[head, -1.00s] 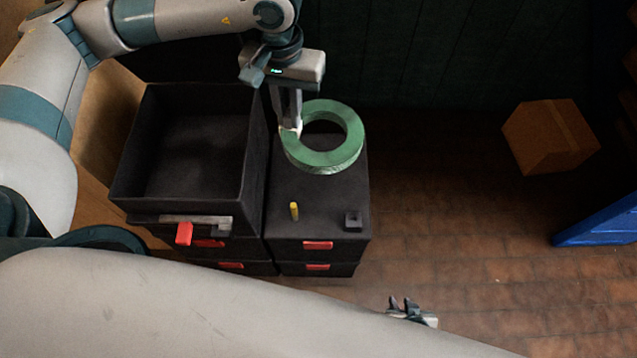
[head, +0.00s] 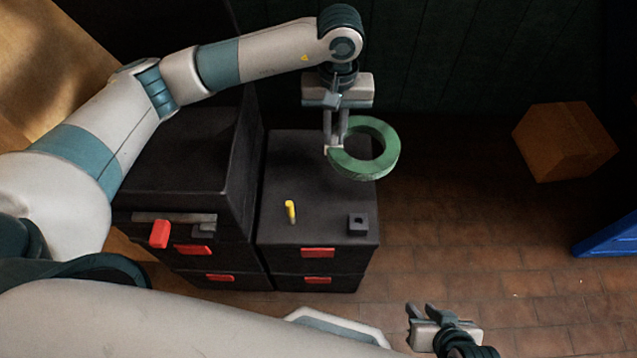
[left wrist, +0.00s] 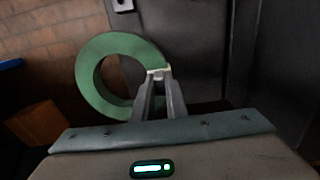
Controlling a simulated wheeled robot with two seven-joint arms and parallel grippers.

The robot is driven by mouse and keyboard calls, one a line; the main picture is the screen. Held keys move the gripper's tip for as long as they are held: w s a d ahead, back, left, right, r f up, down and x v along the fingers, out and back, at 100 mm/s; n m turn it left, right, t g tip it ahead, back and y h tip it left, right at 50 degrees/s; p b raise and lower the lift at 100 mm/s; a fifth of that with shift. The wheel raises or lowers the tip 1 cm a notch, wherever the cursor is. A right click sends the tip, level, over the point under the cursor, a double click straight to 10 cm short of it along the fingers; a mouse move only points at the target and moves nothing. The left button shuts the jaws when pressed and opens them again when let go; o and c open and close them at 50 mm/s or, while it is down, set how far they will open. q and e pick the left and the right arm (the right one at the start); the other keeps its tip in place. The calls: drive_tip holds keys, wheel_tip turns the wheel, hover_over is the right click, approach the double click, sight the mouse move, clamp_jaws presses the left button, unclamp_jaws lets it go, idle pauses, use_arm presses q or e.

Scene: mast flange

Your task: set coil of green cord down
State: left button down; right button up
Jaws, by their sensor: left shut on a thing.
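The coil of green cord (head: 391,160) is a flat ring with an open middle. My left gripper (head: 335,149) is shut on its left rim in the head view. The coil hangs at the back right edge of the black drawer unit (head: 295,165), partly over the floor; its height above the unit's top is hard to tell. In the left wrist view the coil (left wrist: 88,72) extends left from the fingertips (left wrist: 158,73), with brick floor seen through its hole. My right gripper (head: 423,312) is empty at the bottom, its fingers apart.
A yellow peg (head: 291,211) and a small dark block (head: 358,224) stand on the unit's top. A cardboard box (head: 565,142) and a blue object (head: 606,233) lie right. Brick floor between is clear.

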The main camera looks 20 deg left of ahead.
idle(0.3)
use_arm(q)
hover_over(290, 164)
wheel_tip(290, 164, down, 7)
drive_tip(key=shift+p, duration=0.3)
drive_tip(key=shift+f, duration=2)
drive_tip(key=shift+f, duration=0.15)
drive_tip(key=c, duration=1.8)
unclamp_jaws()
drive_tip(key=shift+o, duration=0.2)
wheel_tip(290, 164, up, 12)
